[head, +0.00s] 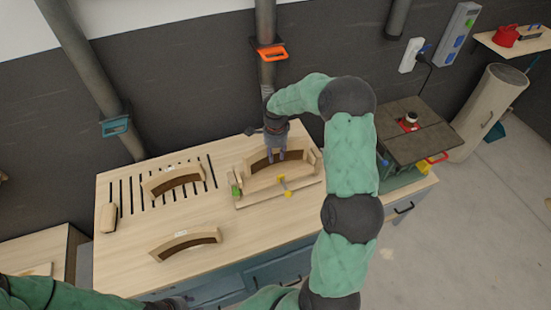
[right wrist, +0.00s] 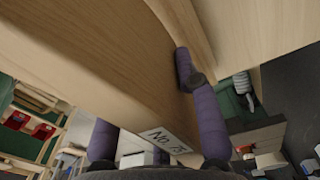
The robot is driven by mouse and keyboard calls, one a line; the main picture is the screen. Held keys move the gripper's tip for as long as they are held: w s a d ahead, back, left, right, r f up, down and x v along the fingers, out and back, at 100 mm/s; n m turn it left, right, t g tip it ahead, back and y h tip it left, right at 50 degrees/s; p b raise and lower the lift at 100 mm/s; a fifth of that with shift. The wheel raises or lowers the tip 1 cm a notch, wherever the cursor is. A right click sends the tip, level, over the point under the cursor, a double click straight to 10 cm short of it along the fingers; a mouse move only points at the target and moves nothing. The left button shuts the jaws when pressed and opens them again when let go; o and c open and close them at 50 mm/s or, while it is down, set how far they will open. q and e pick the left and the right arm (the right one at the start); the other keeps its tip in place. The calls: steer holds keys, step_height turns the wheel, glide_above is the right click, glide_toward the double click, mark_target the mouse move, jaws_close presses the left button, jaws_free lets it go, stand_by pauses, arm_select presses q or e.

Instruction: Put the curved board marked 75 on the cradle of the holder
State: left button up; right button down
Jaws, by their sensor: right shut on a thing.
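The curved board marked 75 (head: 258,163) is pale wood with a dark inner curve. In the right wrist view its label (right wrist: 167,142) reads "No. 75". My right gripper (head: 276,157) points down and is shut on this board, its purple fingers on either side of it in the right wrist view. The board is at the wooden holder (head: 262,194), over its cradle; whether it touches the cradle is hard to tell. The holder has a green block and yellow knobs at its front. Of my left arm only a part shows at the bottom left.
Another curved board (head: 173,180) lies on the slotted area of the bench (head: 125,248), and one more (head: 186,243) lies nearer the front. A small wooden block (head: 108,217) is at the left. A dark-topped machine table (head: 421,130) stands right of my right arm.

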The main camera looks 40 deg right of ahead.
mark_target(276, 160)
step_height(276, 160, down, 3)
steer(key=shift+r, duration=0.1)
steer(key=shift+f+b, duration=0.35)
steer(key=shift+f+b, duration=0.25)
steer(key=shift+b, duration=0.1)
steer(key=c, duration=0.9)
jaws_free()
steer(key=shift+r, duration=0.1)
